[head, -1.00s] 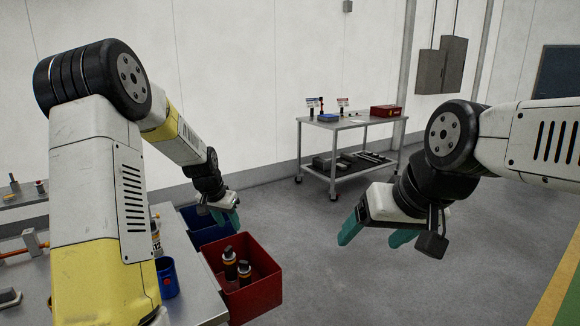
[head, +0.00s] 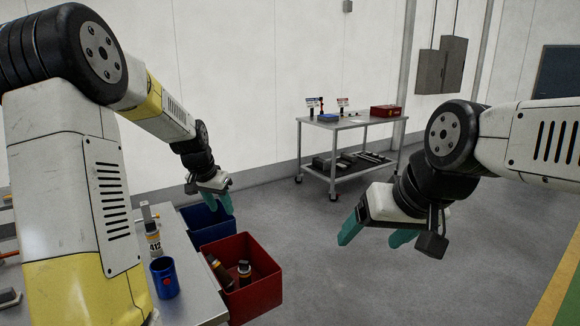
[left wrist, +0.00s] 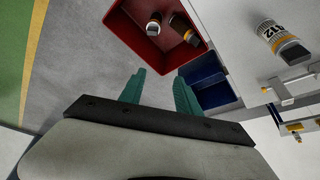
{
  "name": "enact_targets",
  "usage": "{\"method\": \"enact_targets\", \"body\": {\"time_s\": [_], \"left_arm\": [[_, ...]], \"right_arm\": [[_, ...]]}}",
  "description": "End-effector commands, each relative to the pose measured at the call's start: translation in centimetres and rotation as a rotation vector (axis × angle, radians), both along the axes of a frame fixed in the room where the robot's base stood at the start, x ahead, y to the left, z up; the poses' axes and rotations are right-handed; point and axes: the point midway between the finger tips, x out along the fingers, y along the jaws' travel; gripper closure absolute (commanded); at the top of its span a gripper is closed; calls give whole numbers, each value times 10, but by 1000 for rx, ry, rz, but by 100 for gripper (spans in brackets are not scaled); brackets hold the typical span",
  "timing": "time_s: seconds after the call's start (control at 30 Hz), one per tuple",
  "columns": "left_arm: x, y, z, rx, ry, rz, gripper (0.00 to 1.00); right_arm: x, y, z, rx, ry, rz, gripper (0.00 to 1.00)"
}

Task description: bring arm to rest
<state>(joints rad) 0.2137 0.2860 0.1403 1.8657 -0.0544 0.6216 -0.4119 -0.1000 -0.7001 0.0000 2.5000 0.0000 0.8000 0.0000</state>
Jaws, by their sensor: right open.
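My left gripper (head: 218,208) hangs above the blue bin (head: 212,236) in the head view, with its teal fingers apart and nothing between them. The left wrist view also shows its two fingers (left wrist: 160,82) spread and empty, with the red bin (left wrist: 146,48) beyond them. My right gripper (head: 375,240) is held out over the open floor in the head view, its teal fingers wide apart and empty. Part of the blue bin is hidden behind the left gripper and the red bin.
The red bin (head: 268,296) holds two dark cans; one leans. A labelled can (head: 154,243) and a blue cup (head: 165,278) stand on the workbench (head: 196,292). A grey cart (head: 345,126) stands by the back wall. The middle floor is clear.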

Motion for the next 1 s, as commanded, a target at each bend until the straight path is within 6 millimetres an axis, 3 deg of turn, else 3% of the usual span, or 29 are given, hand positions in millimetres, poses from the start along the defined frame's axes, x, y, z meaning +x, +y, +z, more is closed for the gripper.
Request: {"method": "enact_targets", "body": {"time_s": [0.13,0.27,0.4,0.6,0.8,1.0], "left_arm": [[-3,-1,4,0,-3,3,61],[-25,-9,27,0,-17,18,61],[-76,-22,67,-12,-46,62,61],[-164,-40,105,-57,-83,135,61],[-244,-52,113,-128,-113,201,61],[-288,-58,106,-179,-124,237,61]], "right_arm": [[0,0,0,0,0,0,21],[0,0,0,0,0,0,21],[0,0,0,0,0,0,21],[0,0,0,0,0,0,21],[0,0,0,0,0,0,21],[0,0,0,0,0,0,21]]}}
